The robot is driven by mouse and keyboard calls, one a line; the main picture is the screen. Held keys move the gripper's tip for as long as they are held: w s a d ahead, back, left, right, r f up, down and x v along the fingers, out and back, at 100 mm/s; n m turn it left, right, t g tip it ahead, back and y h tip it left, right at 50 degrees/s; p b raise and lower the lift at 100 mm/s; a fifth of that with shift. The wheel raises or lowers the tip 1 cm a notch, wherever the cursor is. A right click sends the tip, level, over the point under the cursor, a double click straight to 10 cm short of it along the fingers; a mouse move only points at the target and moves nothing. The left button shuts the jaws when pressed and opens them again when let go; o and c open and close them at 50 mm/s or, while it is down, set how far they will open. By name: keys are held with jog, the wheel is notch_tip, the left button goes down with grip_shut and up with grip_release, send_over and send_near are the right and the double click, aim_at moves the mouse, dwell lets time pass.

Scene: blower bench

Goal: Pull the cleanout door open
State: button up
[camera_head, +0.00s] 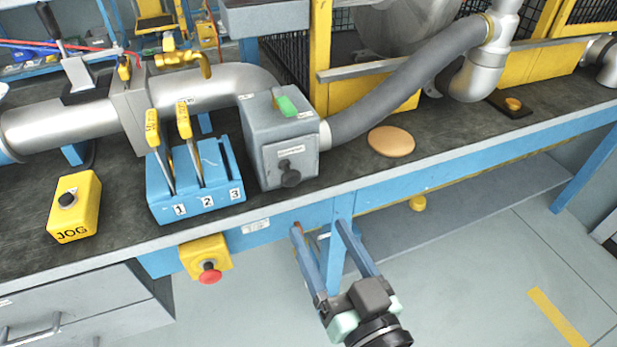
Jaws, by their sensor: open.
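The cleanout door (301,161) is on the front face of a grey box (259,131) on the bench. The door looks closed, flush with the box. My gripper (319,228) is in front of the bench's front edge, below and slightly right of the knob in the picture. Its two long blue-grey fingers are spread apart with nothing between them. It does not touch the door.
A blue lever stand (215,193) with yellow-handled levers is close left of the box. A yellow JOG box (75,206) and a red stop button (209,272) are further left. A grey hose (400,93) leaves the box's right side. A tan disc (391,141) lies right of it.

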aim_at(293, 182)
jog(key=x, duration=1.2)
jog(key=shift+w+a+r+p, duration=0.1)
jog(key=shift+w+a+p, duration=0.1)
jog(key=shift+p, duration=0.2)
grip_shut()
dwell(0.8)
